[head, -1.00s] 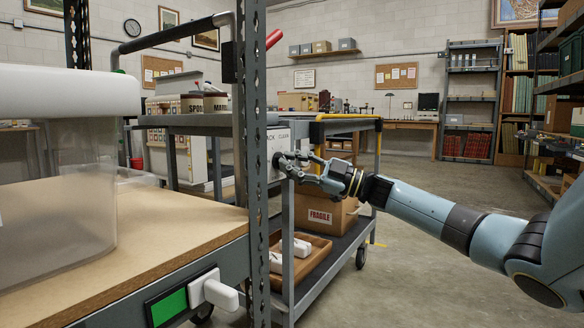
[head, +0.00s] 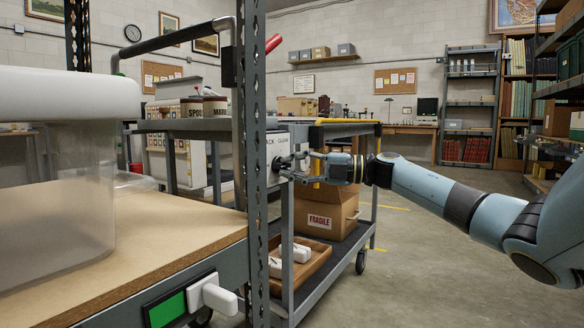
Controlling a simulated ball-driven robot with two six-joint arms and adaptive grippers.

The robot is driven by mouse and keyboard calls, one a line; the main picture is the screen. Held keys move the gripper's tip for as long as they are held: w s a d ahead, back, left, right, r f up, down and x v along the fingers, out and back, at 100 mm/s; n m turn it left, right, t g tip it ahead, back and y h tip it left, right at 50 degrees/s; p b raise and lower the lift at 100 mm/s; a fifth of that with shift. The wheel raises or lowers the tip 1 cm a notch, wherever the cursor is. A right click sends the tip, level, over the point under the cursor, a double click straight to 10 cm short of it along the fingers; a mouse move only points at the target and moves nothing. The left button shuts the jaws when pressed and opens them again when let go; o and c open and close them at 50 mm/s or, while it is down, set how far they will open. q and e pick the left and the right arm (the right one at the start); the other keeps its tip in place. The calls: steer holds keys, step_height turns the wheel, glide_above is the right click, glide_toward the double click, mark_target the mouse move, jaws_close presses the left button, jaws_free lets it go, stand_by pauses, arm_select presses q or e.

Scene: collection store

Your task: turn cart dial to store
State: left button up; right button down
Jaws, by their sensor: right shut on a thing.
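The grey cart (head: 290,240) stands behind the rack post. A white label panel (head: 278,142) with partly hidden lettering sits on its near end, below the top shelf. My right gripper (head: 290,165) reaches in from the right to this panel, and its fingers are shut on the dial there. The dial is small and mostly hidden by the fingers and the post, so I cannot read its pointer or setting. My left gripper is not in view.
A perforated rack post (head: 257,210) stands just left of my gripper. A wooden shelf (head: 180,235) with a clear bin (head: 60,190) fills the left. A FRAGILE carton (head: 330,212) and a wooden tray (head: 318,258) are on the cart's lower shelf. Floor to the right is clear.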

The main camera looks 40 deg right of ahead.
steer(key=shift+f, duration=0.15)
stand_by(0.3)
steer(key=c, duration=1.3)
jaws_free()
steer(key=shift+c, duration=0.2)
steer(key=v, duration=1.2)
